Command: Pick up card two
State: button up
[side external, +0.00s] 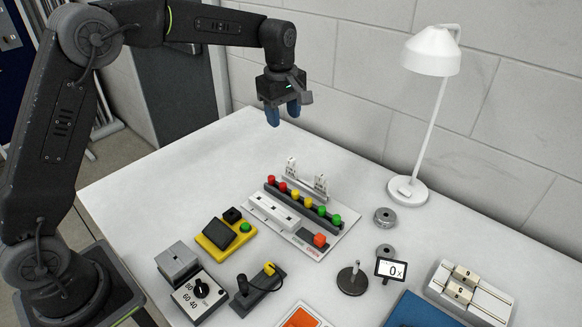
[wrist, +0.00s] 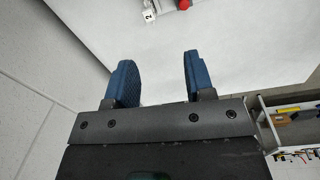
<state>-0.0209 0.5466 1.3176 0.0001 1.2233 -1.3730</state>
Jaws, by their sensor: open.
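My gripper (side external: 283,112) hangs in the air above the far part of the table, fingers down, behind and above the button board. In the wrist view its two blue fingers (wrist: 158,62) are apart with nothing between them. A small white piece marked 2 (wrist: 149,15) shows at the top edge of the wrist view, cut off by the frame, beyond the fingertips. In the side view, two small white upright pieces stand on a rack behind the coloured buttons, one at the left (side external: 291,165) and one at the right (side external: 320,183). Their markings are too small to read there.
The board has a row of red, yellow and green buttons (side external: 295,194) and a white strip (side external: 272,211). A white lamp (side external: 432,55) stands at the right. The table's far left is clear.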

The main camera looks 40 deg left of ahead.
aim_at(291, 159)
jog(key=w+f, duration=0.1)
jog(key=f, duration=0.3)
jog(key=w+f+n, duration=0.1)
jog(key=f, duration=0.3)
jog(key=w+f+n, duration=0.1)
jog(key=f, duration=0.2)
jog(key=shift+a+f+g, duration=0.1)
jog(key=shift+f+g, duration=0.2)
jog(key=shift+f, duration=3)
jog(key=shift+c, duration=0.2)
grip_shut()
